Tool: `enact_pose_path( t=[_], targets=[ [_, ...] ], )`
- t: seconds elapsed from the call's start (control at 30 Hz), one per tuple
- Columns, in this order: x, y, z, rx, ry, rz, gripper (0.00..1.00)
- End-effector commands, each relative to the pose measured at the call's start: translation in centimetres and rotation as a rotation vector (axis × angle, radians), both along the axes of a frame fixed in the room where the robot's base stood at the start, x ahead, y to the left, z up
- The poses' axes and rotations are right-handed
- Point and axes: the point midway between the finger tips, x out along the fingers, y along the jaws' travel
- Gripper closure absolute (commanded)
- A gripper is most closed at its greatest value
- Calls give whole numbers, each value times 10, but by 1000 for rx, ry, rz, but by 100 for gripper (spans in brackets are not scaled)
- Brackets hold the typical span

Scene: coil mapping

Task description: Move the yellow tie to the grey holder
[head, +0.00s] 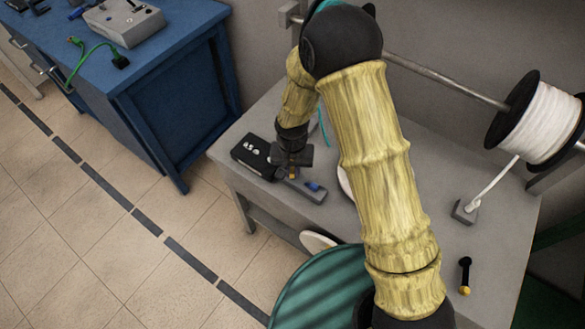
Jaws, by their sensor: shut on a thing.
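My gripper (293,170) points down over the grey table, at the left end of a grey holder. It is shut on a small yellow piece, the yellow tie (293,173), of which only a little shows between the dark fingers. The grey holder (315,194) is a low, flat block on the table, with a small blue piece (311,186) on it. The tie is at or just above the holder; I cannot tell whether they touch. The holder's left part is hidden by the gripper.
A black box (252,152) with white round items lies close left of my gripper. A white cable spool (540,120) hangs on a rod at the right, its cable running to a grey block (465,211). A black-and-yellow item (465,275) lies at the right front.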

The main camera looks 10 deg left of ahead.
Motion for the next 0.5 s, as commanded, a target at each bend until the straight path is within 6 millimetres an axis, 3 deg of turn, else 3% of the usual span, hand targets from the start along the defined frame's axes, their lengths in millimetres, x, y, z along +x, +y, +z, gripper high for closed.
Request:
enact_pose_path(
  t=[0.5],
  targets=[
    [0,0,-7,0,0,0,100]
  ],
)
